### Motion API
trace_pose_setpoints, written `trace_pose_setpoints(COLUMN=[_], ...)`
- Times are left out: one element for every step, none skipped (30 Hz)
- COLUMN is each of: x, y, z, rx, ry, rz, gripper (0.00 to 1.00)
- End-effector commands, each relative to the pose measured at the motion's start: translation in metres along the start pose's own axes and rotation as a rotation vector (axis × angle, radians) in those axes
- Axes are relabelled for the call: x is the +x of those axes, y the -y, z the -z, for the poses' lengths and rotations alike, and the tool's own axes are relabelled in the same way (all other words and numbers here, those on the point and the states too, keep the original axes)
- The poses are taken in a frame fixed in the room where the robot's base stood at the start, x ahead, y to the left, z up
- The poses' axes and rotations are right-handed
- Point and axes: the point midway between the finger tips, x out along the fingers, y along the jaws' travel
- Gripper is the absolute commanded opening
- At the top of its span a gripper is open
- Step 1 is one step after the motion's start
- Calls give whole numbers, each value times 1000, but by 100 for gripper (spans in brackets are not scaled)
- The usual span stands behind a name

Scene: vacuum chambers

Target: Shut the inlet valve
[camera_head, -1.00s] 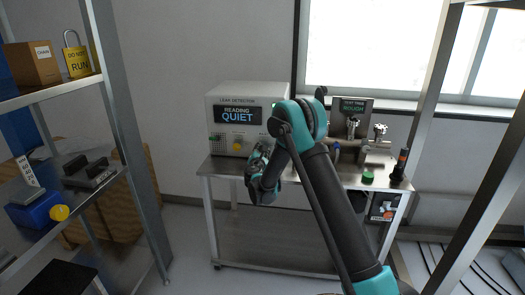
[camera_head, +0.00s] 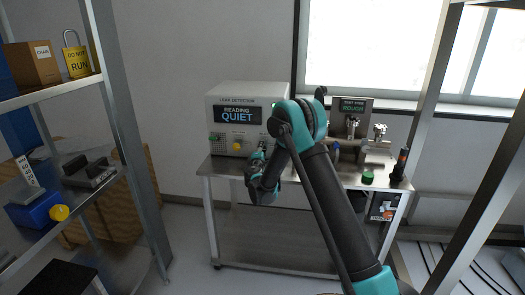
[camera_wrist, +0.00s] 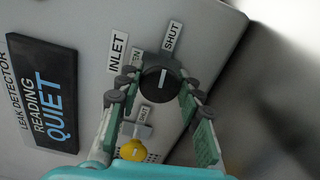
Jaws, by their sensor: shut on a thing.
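The inlet valve is a round black knob (camera_wrist: 158,86) with a white line on the leak detector's grey face. In the wrist view an INLET label (camera_wrist: 117,53) stands beside it. A SHUT label (camera_wrist: 173,37) is above it, and another label, partly hidden by a finger, is at its upper left. The white line points roughly up in the picture, near the SHUT side. My gripper (camera_wrist: 157,82) has a finger on each side of the knob and is shut on it. In the head view my gripper (camera_head: 261,157) is at the detector's lower right, and hides the knob.
The leak detector (camera_head: 222,100) reads QUIET and stands on a metal bench (camera_head: 205,176). A yellow knob (camera_wrist: 132,151) is below the valve in the wrist view. Pipes with valves (camera_head: 362,135) and a green cap (camera_head: 368,177) are at the right. A shelf (camera_head: 85,88) stands at left.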

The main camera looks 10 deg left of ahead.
Motion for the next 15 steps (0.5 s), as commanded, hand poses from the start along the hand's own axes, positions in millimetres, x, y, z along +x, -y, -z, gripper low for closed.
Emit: trace_pose_setpoints(x=[0, 0, 0, 0, 0, 0, -1, -1, -1, -1, -1, -1, -1, -1, -1], y=[1, 1, 1, 1, 1, 1, 1, 1, 1, 1, 1, 1, 1, 1, 1], z=[0, 0, 0, 0, 0, 0, 0, 0, 0, -1, -1, -1, -1, -1, -1], rx=[22, 34, 48, 58, 66, 76, 83, 88, 94, 97, 99, 102, 104, 105, 106], ry=[1, 1, 1, 1, 1, 1, 1, 1, 1, 1, 1, 1, 1, 1, 1], rz=[1, 1, 1, 1, 1, 1, 1, 1, 1, 1, 1, 1, 1, 1, 1], gripper=[7, 7, 7, 7, 7, 7, 7, 7, 7, 7, 7, 7, 7, 7, 7])
